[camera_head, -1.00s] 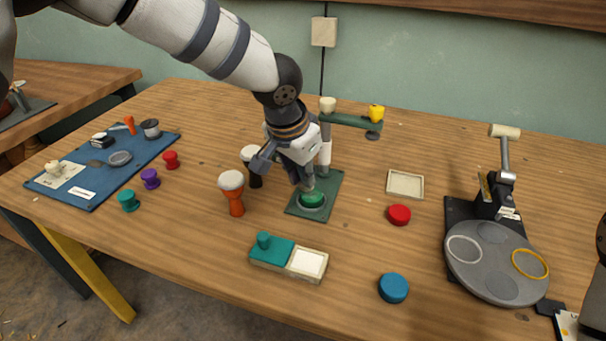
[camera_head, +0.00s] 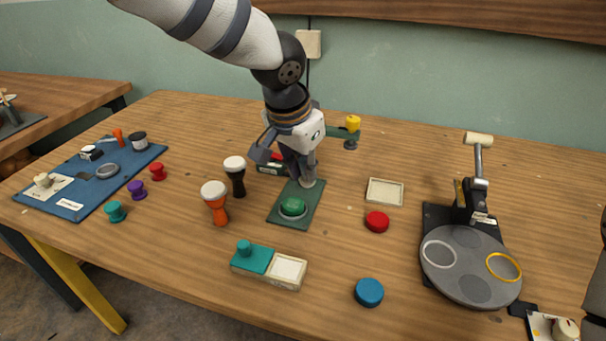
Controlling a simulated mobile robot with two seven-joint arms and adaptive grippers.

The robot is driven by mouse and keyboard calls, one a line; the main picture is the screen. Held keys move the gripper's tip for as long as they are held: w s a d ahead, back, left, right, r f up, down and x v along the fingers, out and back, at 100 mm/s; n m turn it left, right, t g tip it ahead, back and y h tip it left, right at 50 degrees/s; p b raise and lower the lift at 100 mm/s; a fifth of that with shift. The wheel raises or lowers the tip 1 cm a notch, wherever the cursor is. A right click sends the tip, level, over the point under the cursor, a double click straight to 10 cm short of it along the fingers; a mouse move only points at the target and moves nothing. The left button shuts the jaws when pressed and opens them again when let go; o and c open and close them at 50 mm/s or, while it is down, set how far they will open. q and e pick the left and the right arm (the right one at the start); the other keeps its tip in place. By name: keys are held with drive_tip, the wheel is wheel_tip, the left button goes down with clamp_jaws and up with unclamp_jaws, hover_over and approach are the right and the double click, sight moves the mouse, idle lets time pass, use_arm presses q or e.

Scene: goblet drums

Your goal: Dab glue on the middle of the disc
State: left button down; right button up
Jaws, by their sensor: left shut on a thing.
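A green disc (camera_head: 293,206) lies in a round holder on the dark green base plate (camera_head: 284,221) of a stand. My left gripper (camera_head: 303,178) is behind the disc, in front of the stand's post, and no longer covers the disc. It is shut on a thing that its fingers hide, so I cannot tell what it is. The stand's green side arm (camera_head: 338,132) carries a yellow knob (camera_head: 353,122). A small dark green and red box (camera_head: 271,164) sits partly hidden behind the gripper.
Two goblet drums, orange (camera_head: 215,205) and black (camera_head: 236,176), stand left of the plate. A teal-topped pad box (camera_head: 252,259) is in front. A red puck (camera_head: 377,222), blue puck (camera_head: 369,292), tray (camera_head: 385,193) and grey turntable (camera_head: 468,263) lie to the right.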

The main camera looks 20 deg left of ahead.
use_arm(q)
drive_tip(key=shift+r, duration=1.2)
